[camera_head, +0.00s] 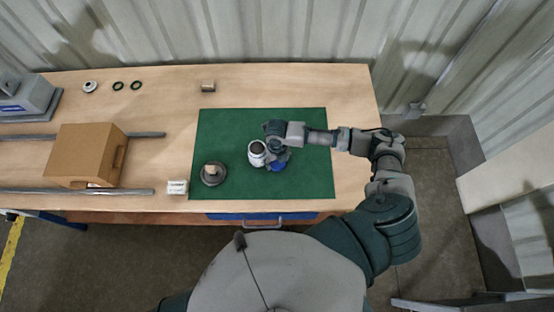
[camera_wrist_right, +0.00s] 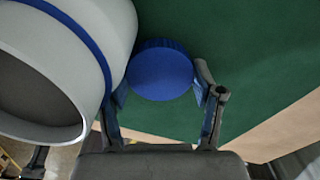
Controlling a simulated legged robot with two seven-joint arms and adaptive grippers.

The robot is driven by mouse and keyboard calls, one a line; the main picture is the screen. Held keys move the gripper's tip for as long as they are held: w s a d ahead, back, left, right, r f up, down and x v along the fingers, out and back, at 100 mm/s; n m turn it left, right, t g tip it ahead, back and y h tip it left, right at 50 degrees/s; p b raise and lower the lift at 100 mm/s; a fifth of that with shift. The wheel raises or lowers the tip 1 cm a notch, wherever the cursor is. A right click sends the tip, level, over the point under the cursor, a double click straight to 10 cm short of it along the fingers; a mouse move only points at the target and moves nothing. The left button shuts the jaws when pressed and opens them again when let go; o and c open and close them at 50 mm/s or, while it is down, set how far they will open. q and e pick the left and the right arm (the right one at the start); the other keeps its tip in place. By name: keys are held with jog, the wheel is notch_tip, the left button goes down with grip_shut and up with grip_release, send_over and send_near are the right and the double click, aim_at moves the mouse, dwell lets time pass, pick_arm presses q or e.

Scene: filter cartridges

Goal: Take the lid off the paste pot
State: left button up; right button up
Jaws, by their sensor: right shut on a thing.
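The paste pot (camera_head: 257,155) is a white cylinder standing on the green mat, its round top showing a dark open mouth. In the right wrist view the pot (camera_wrist_right: 118,22) is large at the left, with a blue band round it. The blue round lid (camera_wrist_right: 160,72) is between the fingers of my right gripper (camera_wrist_right: 160,92), apart from the pot's mouth. In the head view the lid (camera_head: 279,166) shows just right of the pot, below my right gripper (camera_head: 276,153). The gripper is shut on the lid. My left gripper is out of view.
The green mat (camera_head: 225,125) is mostly clear. A dark round part (camera_head: 213,181) with a lighter centre lies on its left side. A small brown cylinder (camera_head: 208,86) stands behind.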

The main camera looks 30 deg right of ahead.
jog(key=o, duration=1.3)
jog(key=shift+d, duration=0.15)
jog(key=shift+r, duration=0.1)
notch_tip(320, 180, up, 12)
jog(key=shift+f, duration=0.1)
